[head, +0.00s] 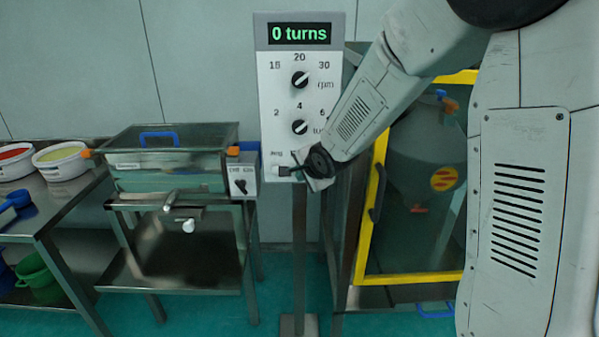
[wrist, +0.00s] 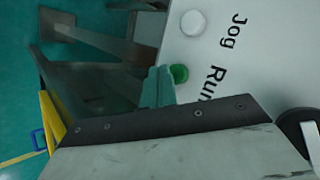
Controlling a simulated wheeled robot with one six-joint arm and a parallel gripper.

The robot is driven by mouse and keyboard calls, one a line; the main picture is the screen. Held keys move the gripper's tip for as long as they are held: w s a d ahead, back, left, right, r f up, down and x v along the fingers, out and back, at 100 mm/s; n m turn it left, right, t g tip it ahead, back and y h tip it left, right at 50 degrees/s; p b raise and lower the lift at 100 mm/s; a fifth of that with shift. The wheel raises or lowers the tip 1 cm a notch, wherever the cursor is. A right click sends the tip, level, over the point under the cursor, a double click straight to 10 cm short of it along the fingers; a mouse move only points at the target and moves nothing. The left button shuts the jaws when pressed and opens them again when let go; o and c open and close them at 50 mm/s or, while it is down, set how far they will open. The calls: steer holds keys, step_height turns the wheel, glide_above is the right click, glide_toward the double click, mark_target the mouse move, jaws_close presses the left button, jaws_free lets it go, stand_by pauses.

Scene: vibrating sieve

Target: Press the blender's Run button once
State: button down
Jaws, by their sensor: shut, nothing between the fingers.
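The blender's control panel (head: 275,100) stands upright on a post, with a green display reading "0 turns" and two black knobs. In the wrist view the panel face (wrist: 245,65) shows a white button (wrist: 193,23) by "Jog" and a green Run button (wrist: 179,73) by "Run". My gripper (wrist: 160,86) is shut and empty, its teal fingertips right beside the green button. Whether they touch it I cannot tell. In the head view my gripper (head: 291,172) is at the panel's lower edge and hides the Run label and button. The blender's vessel (head: 425,135) is behind a yellow-framed guard.
The yellow guard frame (head: 360,235) stands close to the right of the panel, behind my arm. A sieve unit (head: 170,165) on a steel stand is to the left. A bench (head: 60,205) with white tubs is at the far left. Open floor lies in front.

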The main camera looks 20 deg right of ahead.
steer(key=shift+w+d, duration=0.15)
steer(key=shift+w, duration=0.25)
